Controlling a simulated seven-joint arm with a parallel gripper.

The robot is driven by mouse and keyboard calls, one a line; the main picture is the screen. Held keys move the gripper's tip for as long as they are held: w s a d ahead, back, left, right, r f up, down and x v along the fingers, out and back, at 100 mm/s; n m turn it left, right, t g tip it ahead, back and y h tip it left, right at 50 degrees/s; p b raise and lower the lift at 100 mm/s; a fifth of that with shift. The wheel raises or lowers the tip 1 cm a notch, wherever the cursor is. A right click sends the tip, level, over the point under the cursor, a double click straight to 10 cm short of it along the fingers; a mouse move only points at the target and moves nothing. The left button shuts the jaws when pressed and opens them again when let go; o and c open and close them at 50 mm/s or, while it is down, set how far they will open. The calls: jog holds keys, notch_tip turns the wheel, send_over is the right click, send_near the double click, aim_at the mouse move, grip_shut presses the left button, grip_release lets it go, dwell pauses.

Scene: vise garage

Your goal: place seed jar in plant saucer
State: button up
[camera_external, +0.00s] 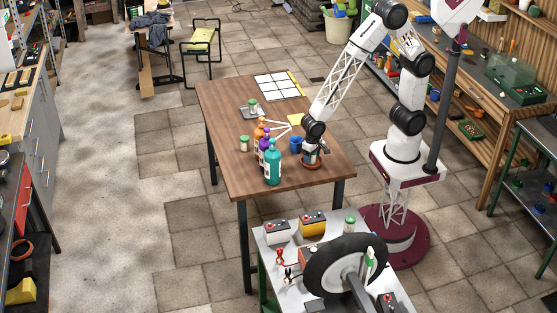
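A round terracotta-brown dish, which looks like the plant saucer (311,164), sits on the wooden table near its right side. My gripper (314,151) points down right over this saucer, very close to it. The fingers are small and dark here, so I cannot tell whether they are open or shut, or whether a jar is between them. Small pale jars with green lids, which may be seed jars, show in several places. One jar (244,144) stands on the table left of the bottles. Another jar (253,106) stands on a grey tray (243,113) farther back.
A blue mug (296,144) stands just left of my gripper. A teal bottle (272,167) and other bottles stand farther left, beside an orange-and-white figure-like object (262,128). A white-squared panel (275,87) lies at the back. The table's (255,187) front is clear.

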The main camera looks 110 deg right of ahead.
jog(key=shift+o, duration=0.8)
jog(key=shift+r, duration=0.1)
notch_tip(320, 180, up, 12)
jog(key=shift+r, duration=0.1)
dwell(0.6)
jog(key=shift+s+d+r, duration=0.1)
jog(key=shift+s+r, duration=0.05)
jog(key=shift+r, duration=0.1)
jog(key=s+d+r+n+t, duration=0.1)
jog(key=s+d+r+n, duration=0.1)
jog(key=s+r, duration=0.3)
jog(key=s+d+r+n, duration=0.2)
jog(key=s+r+n, duration=0.3)
jog(key=s, duration=0.7)
jog(key=s+d+r+n+t, duration=0.1)
jog(key=s+d+r+n, duration=0.2)
jog(key=s+r, duration=0.3)
jog(key=s+n, duration=0.1)
jog(key=s, duration=0.2)
jog(key=shift+t, duration=0.3)
